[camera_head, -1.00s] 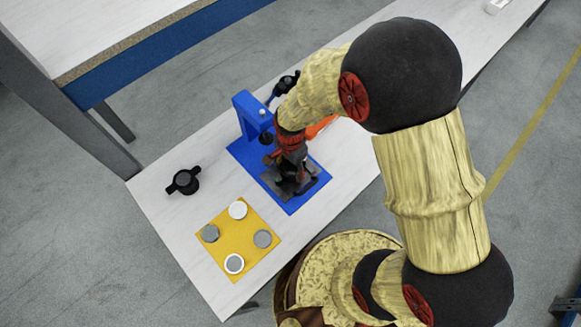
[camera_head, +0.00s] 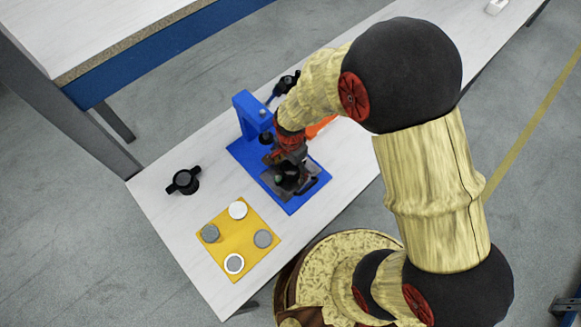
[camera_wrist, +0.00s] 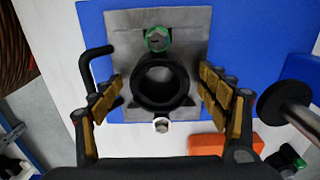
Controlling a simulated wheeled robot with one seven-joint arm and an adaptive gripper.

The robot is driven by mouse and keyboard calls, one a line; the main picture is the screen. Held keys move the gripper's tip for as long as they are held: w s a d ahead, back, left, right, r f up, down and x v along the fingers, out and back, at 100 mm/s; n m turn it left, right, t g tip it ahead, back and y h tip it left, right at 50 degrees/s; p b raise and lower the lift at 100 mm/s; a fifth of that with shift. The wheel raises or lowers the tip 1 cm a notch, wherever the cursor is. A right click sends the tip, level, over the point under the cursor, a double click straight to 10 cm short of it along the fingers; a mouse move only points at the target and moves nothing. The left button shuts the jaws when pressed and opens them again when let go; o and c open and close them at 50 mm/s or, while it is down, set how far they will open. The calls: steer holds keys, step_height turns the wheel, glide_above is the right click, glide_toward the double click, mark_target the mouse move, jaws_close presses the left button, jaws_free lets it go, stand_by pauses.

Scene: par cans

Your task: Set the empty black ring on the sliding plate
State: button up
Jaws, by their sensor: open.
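The black ring (camera_wrist: 136,88) sits on the grey sliding plate (camera_wrist: 122,27), and its open middle shows bare grey. A green-headed bolt (camera_wrist: 158,38) is above it in the wrist view and a pale bolt (camera_wrist: 161,125) below it. My gripper (camera_wrist: 160,86) is open, with one finger on each side of the ring and visible gaps to it. In the head view my gripper (camera_head: 287,178) is low over the plate (camera_head: 306,194) on the blue base (camera_head: 240,150), hiding most of the ring.
A black two-eared part (camera_head: 185,181) stands on the white table (camera_head: 155,206). A yellow mat (camera_head: 237,238) with several round discs is nearby. The blue press frame (camera_head: 246,117) rises behind my gripper. An orange block (camera_wrist: 206,144) and a metal rod (camera_wrist: 300,117) are close to the gripper.

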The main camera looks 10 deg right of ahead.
stand_by(0.3)
step_height(320, 180, up, 12)
stand_by(0.5)
stand_by(0.4)
